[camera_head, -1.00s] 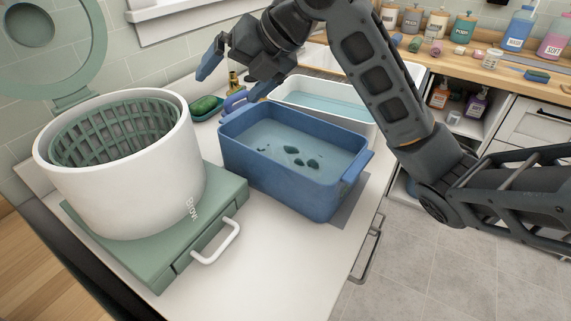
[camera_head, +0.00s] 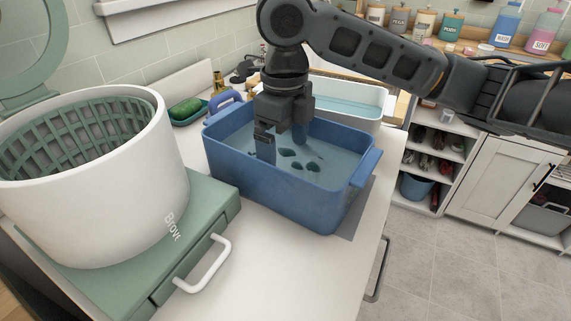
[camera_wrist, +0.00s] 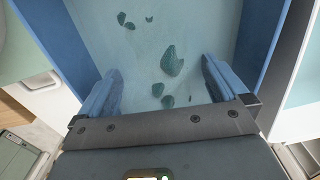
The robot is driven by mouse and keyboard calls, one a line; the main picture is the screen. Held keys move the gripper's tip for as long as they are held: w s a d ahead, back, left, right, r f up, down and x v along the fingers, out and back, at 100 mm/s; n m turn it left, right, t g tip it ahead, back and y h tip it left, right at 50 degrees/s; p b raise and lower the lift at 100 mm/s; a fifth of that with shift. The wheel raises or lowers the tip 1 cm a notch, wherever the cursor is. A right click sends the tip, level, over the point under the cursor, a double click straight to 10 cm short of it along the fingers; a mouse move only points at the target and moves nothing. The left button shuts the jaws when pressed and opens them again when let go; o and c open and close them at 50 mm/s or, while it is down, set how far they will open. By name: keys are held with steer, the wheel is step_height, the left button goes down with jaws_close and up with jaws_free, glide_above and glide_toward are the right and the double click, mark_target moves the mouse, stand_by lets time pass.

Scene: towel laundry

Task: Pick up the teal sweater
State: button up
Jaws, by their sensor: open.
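Several dark teal patches of the teal sweater (camera_head: 288,152) break the surface of the water in the blue basin (camera_head: 258,193). Most of the cloth is under the water and hidden. My gripper (camera_head: 281,150) points down into the basin, open, with its fingertips at or in the water. In the wrist view my gripper (camera_wrist: 160,90) has its two blue fingers wide apart. A larger teal patch of the sweater (camera_wrist: 172,62) shows between and just beyond the fingers. Smaller patches lie near it and farther up. Nothing is held.
A white drum (camera_head: 95,215) with a green basket inside stands on a green base (camera_head: 205,225) at the left. A white tub (camera_head: 362,100) of water is behind the basin. A green item (camera_head: 186,109) lies in a tray behind left.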

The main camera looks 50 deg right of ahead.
mark_target(286, 152)
steer(key=f, duration=0.4)
steer(key=shift+d, duration=0.2)
steer(key=shift+c, duration=0.2)
steer(key=c, duration=1.7)
